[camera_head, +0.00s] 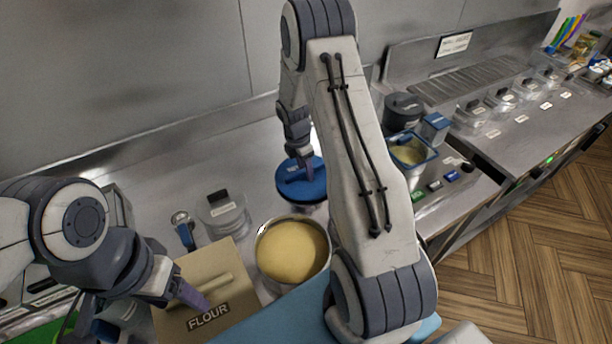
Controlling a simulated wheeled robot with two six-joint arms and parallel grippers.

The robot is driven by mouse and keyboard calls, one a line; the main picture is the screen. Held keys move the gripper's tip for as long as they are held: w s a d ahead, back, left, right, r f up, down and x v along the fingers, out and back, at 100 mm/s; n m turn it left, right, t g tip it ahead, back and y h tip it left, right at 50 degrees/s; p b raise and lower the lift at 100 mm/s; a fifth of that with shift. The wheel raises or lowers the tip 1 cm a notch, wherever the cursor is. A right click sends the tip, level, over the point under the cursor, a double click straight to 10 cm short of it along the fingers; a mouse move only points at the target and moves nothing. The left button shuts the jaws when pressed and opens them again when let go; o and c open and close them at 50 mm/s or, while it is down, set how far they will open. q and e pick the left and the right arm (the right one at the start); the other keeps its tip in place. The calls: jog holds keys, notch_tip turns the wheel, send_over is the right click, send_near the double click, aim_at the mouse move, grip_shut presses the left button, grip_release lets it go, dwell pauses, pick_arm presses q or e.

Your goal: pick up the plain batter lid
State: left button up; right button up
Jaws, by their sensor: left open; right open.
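A round blue lid (290,188) with a raised bar handle sits at the middle of the counter, behind an open round pot of pale yellow batter (292,252). No label on this lid is readable, so I cannot tell for certain that it is the plain batter lid. My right gripper (307,168) points down over the blue lid at its handle. Its fingers are open, and whether they touch the handle is unclear. My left gripper (197,302) is open beside the handle of the tan lid of the flour box (233,302). My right arm hides part of the counter.
A clear container (224,214) with a dark-handled lid stands left of the pot. A dark round lidded pot (403,110) and a blue-rimmed container of yellow batter (412,154) stand right of my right arm. Several clear lidded containers line the right counter.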

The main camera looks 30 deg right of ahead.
jog(key=shift+f, duration=0.1)
grip_shut()
